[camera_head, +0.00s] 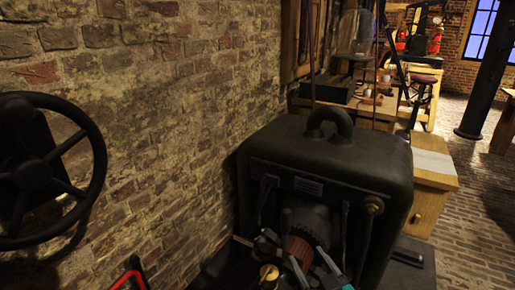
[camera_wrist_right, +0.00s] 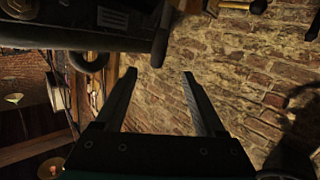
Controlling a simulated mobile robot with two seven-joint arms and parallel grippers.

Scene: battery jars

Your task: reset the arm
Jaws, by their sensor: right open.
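My right gripper (camera_head: 308,257) is low in the head view, in front of a large dark machine (camera_head: 385,170). Its two grey fingers are apart. In the right wrist view the open fingers (camera_wrist_right: 160,73) have nothing between them but the brick wall behind. A reddish-brown ribbed cylinder (camera_head: 299,250) on the machine's front shows close behind the fingers in the head view; I cannot tell whether they touch. My left gripper cannot be made out in either view.
A brick wall (camera_head: 150,110) runs along the left, with a black handwheel (camera_head: 35,178) before it. A wooden bench (camera_head: 372,106) with a glass dome (camera_head: 355,35) stands behind the machine. A wooden cabinet (camera_head: 430,195) stands to its right. Brick floor (camera_head: 465,225) is open at the right.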

